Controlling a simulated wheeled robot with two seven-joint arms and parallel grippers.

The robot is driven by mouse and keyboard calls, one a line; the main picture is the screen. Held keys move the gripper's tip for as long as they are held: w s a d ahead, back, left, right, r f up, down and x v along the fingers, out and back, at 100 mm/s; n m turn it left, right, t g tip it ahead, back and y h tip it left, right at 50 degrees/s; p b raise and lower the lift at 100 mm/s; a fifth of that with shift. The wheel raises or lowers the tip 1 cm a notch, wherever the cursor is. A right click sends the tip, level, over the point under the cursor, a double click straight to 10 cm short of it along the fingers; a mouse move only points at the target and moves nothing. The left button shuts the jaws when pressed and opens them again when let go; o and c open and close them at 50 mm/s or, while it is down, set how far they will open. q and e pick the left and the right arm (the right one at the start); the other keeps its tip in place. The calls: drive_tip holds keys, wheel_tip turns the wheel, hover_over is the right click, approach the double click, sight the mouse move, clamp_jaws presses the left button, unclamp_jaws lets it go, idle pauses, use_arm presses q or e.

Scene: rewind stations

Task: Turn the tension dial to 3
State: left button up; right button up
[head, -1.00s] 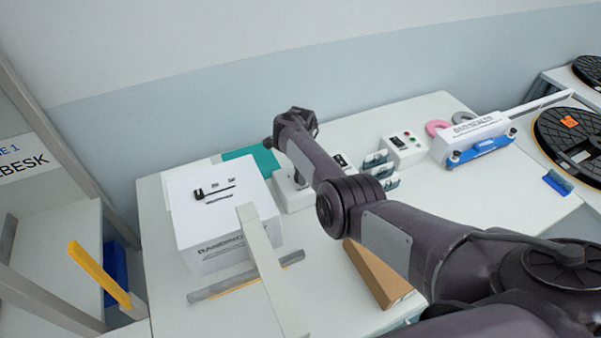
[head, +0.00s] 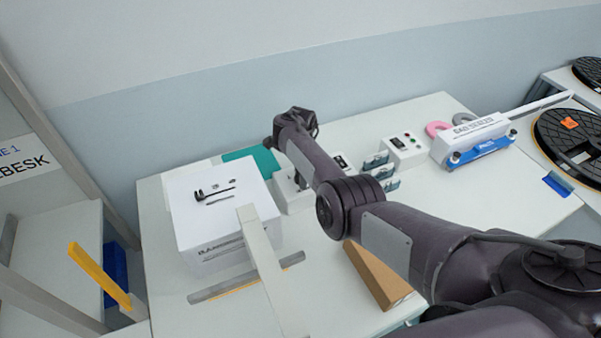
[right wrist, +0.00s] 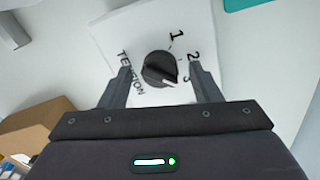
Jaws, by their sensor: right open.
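The black tension dial (right wrist: 160,70) sits on a white panel (right wrist: 108,38) printed TENSION with the numbers 1, 2 and 3. Its white pointer mark faces the lower right, near the 3 but seemingly below it. In the head view my right arm reaches over a small white unit (head: 295,197), and the dial and the gripper's fingers cannot be made out there. My left gripper is not in view.
A large white box (head: 215,222) stands left of the unit. A cardboard wedge (head: 376,278) lies in front. A control box with buttons (head: 405,150) and a white-and-blue device (head: 473,143) stand to the right. A teal mat (head: 252,158) lies behind.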

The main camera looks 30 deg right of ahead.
wheel_tip(320, 180, up, 8)
drive_tip(key=shift+f+p, duration=0.25)
drive_tip(key=shift+p, duration=0.2)
